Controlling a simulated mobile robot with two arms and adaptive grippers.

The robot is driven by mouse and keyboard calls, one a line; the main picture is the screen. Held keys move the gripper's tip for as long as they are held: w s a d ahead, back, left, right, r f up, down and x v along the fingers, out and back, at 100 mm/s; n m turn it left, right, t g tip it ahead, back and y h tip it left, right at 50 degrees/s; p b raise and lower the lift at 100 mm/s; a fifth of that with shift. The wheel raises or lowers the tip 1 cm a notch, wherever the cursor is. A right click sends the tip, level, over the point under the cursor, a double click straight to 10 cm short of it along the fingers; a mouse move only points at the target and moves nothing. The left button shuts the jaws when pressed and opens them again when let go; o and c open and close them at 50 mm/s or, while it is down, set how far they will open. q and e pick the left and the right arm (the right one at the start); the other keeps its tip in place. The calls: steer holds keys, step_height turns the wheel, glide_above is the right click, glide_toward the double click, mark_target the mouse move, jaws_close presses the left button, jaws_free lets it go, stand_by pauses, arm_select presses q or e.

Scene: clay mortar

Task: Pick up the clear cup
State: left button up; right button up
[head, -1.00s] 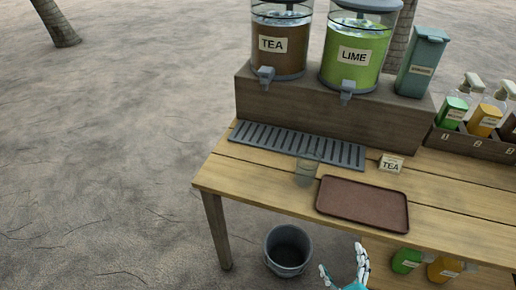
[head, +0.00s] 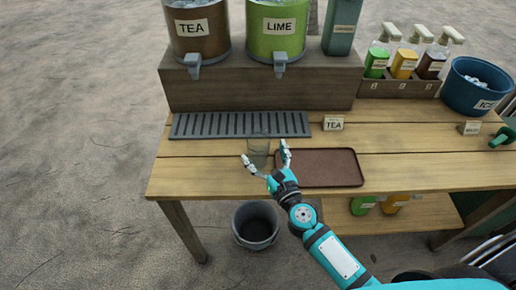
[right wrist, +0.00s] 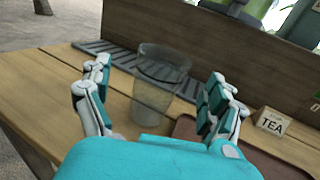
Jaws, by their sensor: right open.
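The clear cup (head: 259,150) stands upright on the wooden table, just in front of the grey drip grate and left of the brown tray. In the right wrist view the cup (right wrist: 157,88) is between and beyond the spread fingers. My right gripper (head: 266,163) is open and empty, with its fingers on either side of the cup's near side; it also shows in the right wrist view (right wrist: 155,100). I cannot tell from these views whether a finger touches the cup. My left gripper is not in view.
The drip grate (head: 240,124) lies behind the cup, below the TEA dispenser (head: 195,40) and LIME dispenser (head: 276,32). The brown tray (head: 335,168) is close on the right. A TEA sign (head: 333,123) stands behind the tray. A grey bucket (head: 256,224) is on the ground below.

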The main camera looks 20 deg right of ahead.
mark_target(254, 133)
steer(key=w, duration=0.5)
steer(key=shift+w+a, duration=0.1)
steer(key=shift+w, duration=0.3)
steer(key=c, duration=1.2)
